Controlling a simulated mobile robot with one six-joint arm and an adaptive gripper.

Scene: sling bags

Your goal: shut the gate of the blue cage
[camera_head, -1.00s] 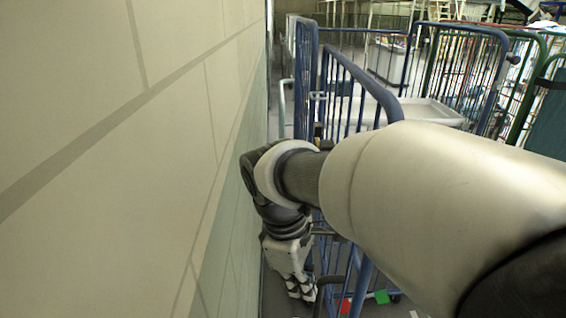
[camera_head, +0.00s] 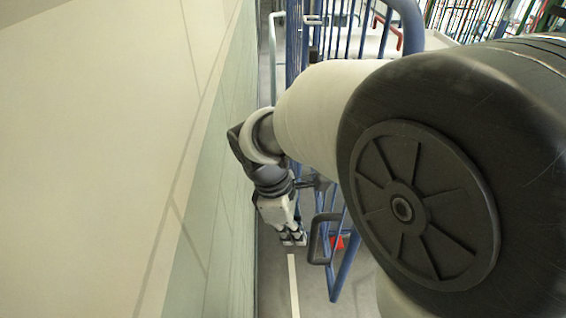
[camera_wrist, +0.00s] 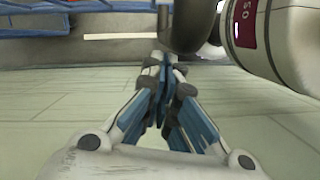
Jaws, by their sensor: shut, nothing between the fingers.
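The blue cage shows in the head view as upright blue bars (camera_head: 293,45) beside the wall. A blue tubular frame, which looks like its gate (camera_head: 410,22), stands on the near side. My arm hides much of it, and its lower blue bar (camera_head: 345,268) shows below the arm. How far the gate stands open is hard to tell. My gripper (camera_head: 293,239) points down, shut and empty, between the wall and the gate's lower part. In the wrist view my gripper's fingers (camera_wrist: 165,68) meet, and blue bars (camera_wrist: 45,20) show at the upper left.
A pale block wall (camera_head: 120,150) runs close along the left. A dark handle-like loop (camera_head: 318,240) is just right of my gripper. A red patch (camera_head: 338,242) sits low on the gate side. Bare floor with a white line (camera_head: 293,285) lies below.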

